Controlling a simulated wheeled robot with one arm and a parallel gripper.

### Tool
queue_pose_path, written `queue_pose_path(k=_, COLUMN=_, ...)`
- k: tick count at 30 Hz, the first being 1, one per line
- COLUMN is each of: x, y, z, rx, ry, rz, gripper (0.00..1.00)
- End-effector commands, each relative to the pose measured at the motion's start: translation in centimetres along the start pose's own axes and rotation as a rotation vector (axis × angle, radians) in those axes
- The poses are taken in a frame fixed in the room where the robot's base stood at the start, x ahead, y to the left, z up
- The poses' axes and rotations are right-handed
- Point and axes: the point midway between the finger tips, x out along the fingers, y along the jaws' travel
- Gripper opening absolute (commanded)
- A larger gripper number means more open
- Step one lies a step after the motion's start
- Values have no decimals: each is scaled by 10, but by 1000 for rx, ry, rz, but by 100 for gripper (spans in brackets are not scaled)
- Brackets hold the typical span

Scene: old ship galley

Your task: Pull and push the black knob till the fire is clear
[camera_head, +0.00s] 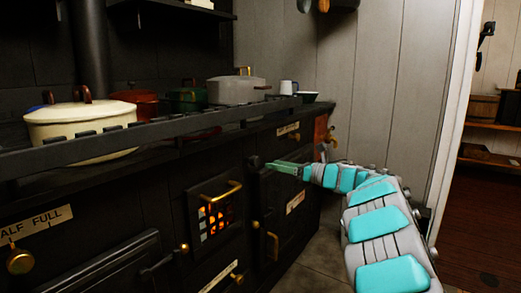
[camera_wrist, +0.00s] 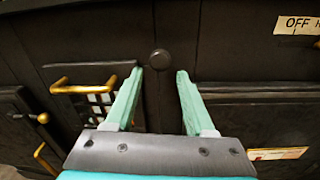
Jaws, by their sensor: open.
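The black knob (camera_wrist: 160,59) is a small round knob on the dark stove front, in the wrist view just beyond and between my fingertips. In the head view the knob (camera_head: 254,162) is close to the tips of my gripper (camera_head: 277,166). My gripper, also in the wrist view (camera_wrist: 160,74), is open with green fingers on either side of the knob's line; I cannot tell if they touch it. The fire (camera_head: 217,220) glows orange behind the grate of a small door with a brass handle (camera_head: 221,195), left of and below the knob.
A rail (camera_head: 180,122) runs along the stove top. A cream pot (camera_head: 80,125) and a grey pot (camera_head: 236,88) stand behind it. Brass handles jut from the stove front, one at lower right (camera_head: 272,245). Bare floor (camera_head: 320,258) lies right of the stove.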

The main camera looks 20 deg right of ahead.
Motion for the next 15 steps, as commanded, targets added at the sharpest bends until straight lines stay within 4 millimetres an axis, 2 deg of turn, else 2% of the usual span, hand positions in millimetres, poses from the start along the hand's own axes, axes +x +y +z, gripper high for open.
queue_pose_path(k=1, x=4, y=2, z=3, rx=10, ry=1, rz=-6, gripper=61)
queue_pose_path(k=5, x=11, y=1, z=-3, rx=16, ry=1, rz=-11, gripper=73)
queue_pose_path(k=11, x=31, y=1, z=-3, rx=15, ry=0, rz=-12, gripper=73)
queue_pose_path(k=15, x=53, y=1, z=-4, rx=18, ry=0, rz=-8, gripper=73)
